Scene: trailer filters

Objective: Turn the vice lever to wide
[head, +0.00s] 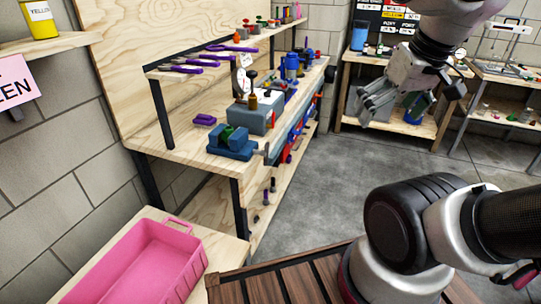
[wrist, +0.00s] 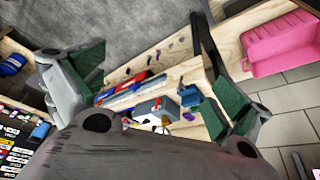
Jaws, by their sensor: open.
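A blue vice (head: 232,143) stands on the near end of the wooden workbench (head: 185,148) in the head view. A dark green part shows between its jaws. I cannot make out its lever or the lever's setting. In the wrist view the vice (wrist: 190,96) is small, between my fingers in the picture but far beyond them. My gripper (head: 378,104) is open and empty, raised in the air to the right of the workbench and well apart from the vice. In the wrist view its two green-padded fingers (wrist: 158,90) are spread wide.
A grey box (head: 250,117) stands just behind the vice. Purple-handled tools (head: 196,65) lie on the shelf above. A pink crate (head: 150,262) sits at the front left. Grey floor (head: 325,180) is clear right of the bench. Another bench (head: 400,122) stands at the back.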

